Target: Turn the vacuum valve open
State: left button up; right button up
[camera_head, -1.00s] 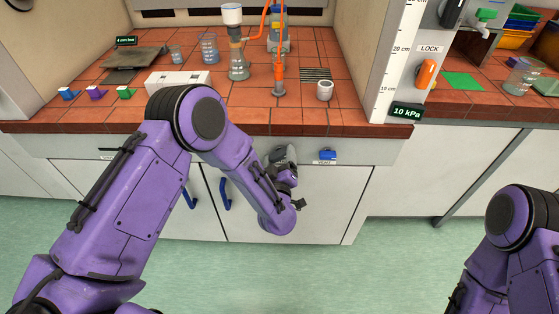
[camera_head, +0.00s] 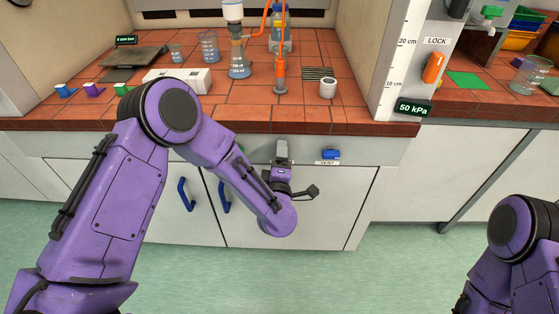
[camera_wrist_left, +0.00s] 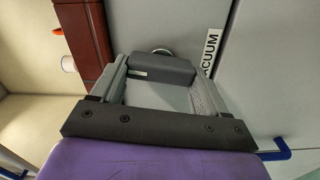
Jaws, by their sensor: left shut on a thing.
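The vacuum valve's dark grey handle (camera_wrist_left: 160,68) sits on the bench's front panel, beside the VACUUM label (camera_wrist_left: 210,52) in the left wrist view. A round metal part shows just behind it. My left gripper (camera_head: 282,150) is at this panel in the head view. Its fingers (camera_wrist_left: 162,80) are shut on the handle, one on each side, in the left wrist view. In the head view the gripper hides the handle. A pressure display (camera_head: 413,108) on the right post reads 50 kPa. My right gripper is out of view; only its arm shows at the right edge.
A blue VENT valve (camera_head: 330,154) is on the same panel, just right of my left gripper. Blue cupboard handles (camera_head: 186,195) stick out below. A flask (camera_head: 239,62) and other glassware stand on the tiled bench (camera_head: 300,114). An orange LOCK lever (camera_head: 433,67) is on the post.

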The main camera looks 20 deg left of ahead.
pick_arm(q)
jog(key=shift+r+n, duration=0.1)
jog(key=shift+n, duration=0.3)
jog(key=o, duration=1.1)
jog(key=shift+c, duration=0.2)
jog(key=b+v, duration=0.1)
jog(key=v, duration=0.9)
jog(key=shift+s+b, duration=0.2)
jog(key=shift+b, duration=0.1)
